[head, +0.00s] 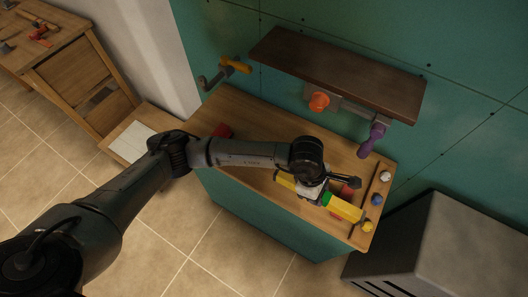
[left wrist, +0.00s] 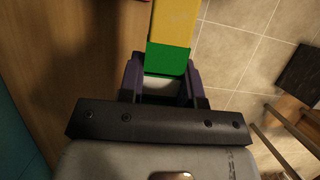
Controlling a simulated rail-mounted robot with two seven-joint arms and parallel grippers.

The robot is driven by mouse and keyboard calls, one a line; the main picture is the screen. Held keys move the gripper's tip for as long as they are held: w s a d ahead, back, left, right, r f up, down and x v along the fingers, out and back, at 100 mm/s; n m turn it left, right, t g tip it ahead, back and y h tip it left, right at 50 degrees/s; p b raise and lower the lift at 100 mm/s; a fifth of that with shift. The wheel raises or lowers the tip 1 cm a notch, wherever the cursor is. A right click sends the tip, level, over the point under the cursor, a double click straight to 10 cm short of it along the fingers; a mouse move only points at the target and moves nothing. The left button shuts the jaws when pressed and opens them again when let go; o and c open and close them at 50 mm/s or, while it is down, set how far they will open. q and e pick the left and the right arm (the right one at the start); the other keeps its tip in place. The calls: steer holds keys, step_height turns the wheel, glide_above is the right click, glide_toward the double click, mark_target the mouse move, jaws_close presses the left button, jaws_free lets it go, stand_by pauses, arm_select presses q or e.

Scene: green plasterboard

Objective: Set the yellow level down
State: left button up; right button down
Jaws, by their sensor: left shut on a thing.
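The yellow level (head: 343,208) is a long yellow bar with a green section, lying slantwise over the front right of the wooden worktop (head: 250,112) in the head view. My left gripper (head: 313,193) is shut on its middle, and the hand hides that part. In the left wrist view the yellow bar (left wrist: 173,22) and its green section (left wrist: 167,60) extend away from my left gripper (left wrist: 161,82), near the boundary between wood and floor tiles. I cannot tell whether the level touches the worktop. My right gripper is not in view.
A rod (head: 371,192) and white, blue (head: 377,200) and yellow (head: 367,227) knobs are at the worktop's right end. A dark shelf (head: 340,72) overhangs the back, with a purple-handled tool (head: 373,140) below. A grey cabinet (head: 440,245) stands right.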

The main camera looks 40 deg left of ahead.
arm_select(q)
steer(key=w+a+f, duration=0.1)
steer(key=a+f, duration=0.1)
steer(key=a, duration=0.1)
steer(key=w+a+f, duration=0.1)
steer(key=a+f, duration=0.2)
steer(key=a, duration=0.1)
steer(key=w+a+f, duration=0.2)
steer(key=a, duration=0.1)
steer(key=shift+a+f+b, duration=0.3)
steer(key=shift+f, duration=2)
steer(key=shift+f+b, duration=0.15)
steer(key=shift+b, duration=0.2)
steer(key=o, duration=1)
steer(key=shift+o, duration=0.2)
